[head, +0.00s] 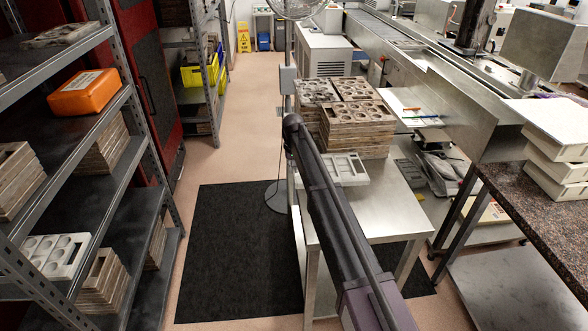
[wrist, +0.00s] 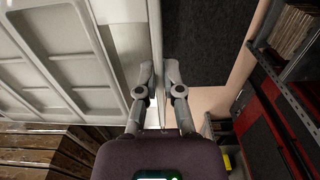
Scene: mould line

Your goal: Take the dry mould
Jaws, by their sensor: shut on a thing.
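In the wrist view the pale mould (wrist: 65,75) fills the left side. In the head view my gripper is hidden behind my arm.
Stacked brown moulds (head: 355,128) stand behind the pale mould. The metal table (head: 390,205) is bare at its near end. Shelves (head: 110,200) with moulds and an orange box (head: 86,93) stand left. A fan stand (head: 277,195) is close to the table. A black mat (head: 235,255) covers the floor.

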